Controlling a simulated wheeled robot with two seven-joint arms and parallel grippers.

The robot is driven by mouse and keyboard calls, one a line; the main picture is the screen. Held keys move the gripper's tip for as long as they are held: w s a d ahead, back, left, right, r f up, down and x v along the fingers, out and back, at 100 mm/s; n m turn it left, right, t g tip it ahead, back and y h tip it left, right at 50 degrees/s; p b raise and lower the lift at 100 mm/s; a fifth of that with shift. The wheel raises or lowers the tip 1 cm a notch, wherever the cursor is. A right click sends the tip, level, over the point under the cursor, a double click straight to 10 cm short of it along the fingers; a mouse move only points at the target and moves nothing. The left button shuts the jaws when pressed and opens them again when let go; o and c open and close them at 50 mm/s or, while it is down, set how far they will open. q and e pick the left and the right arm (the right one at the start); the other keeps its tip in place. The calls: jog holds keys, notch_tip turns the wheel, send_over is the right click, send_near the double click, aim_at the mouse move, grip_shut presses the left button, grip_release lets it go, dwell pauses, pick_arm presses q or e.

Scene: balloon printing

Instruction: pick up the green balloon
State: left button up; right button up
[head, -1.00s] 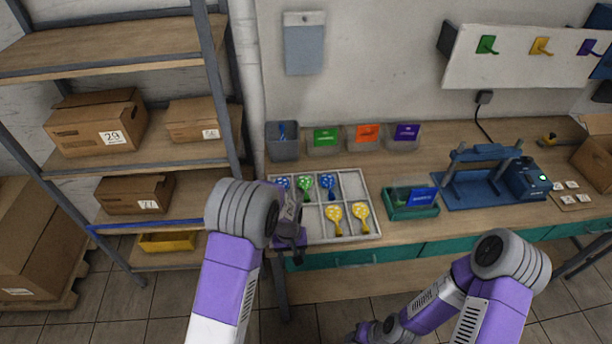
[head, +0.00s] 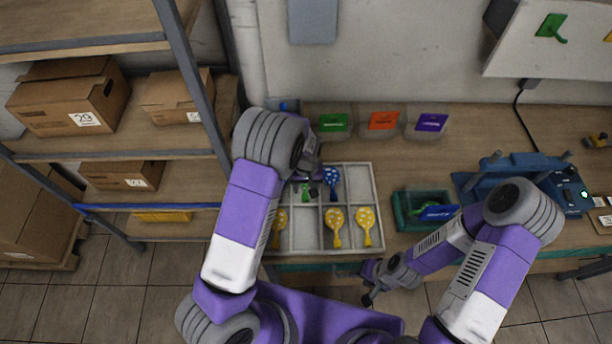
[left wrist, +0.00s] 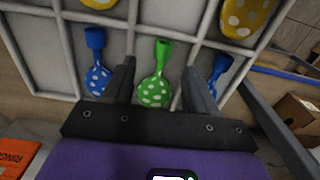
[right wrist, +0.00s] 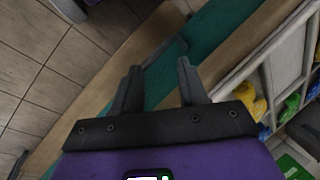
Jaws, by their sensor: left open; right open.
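The green balloon (left wrist: 154,92) has white dots and lies in a compartment of the light sorting tray (head: 350,170). In the head view only its lower part (head: 306,190) shows; my left arm hides the rest. My left gripper (left wrist: 160,75) is open above the tray, and in the left wrist view the green balloon lies between its two fingers. I cannot tell how high the fingers are above it. My right gripper (right wrist: 158,72) is open and empty, in front of the table's edge, low and right of the tray in the head view (head: 368,285).
Blue balloons (left wrist: 97,80) (left wrist: 217,75) lie in the compartments either side. Yellow balloons (head: 334,225) lie in the front row. A teal box (head: 405,215) and blue press (head: 480,185) stand to the right. A shelf with boxes (head: 75,100) is at left.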

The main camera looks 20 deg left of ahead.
aim_at(305, 194)
pick_arm(q)
jog(key=f, duration=0.5)
jog(key=shift+w+a+f, duration=0.1)
jog(key=shift+a+f, duration=0.15)
jog(key=shift+f, duration=0.1)
jog(key=c, duration=0.9)
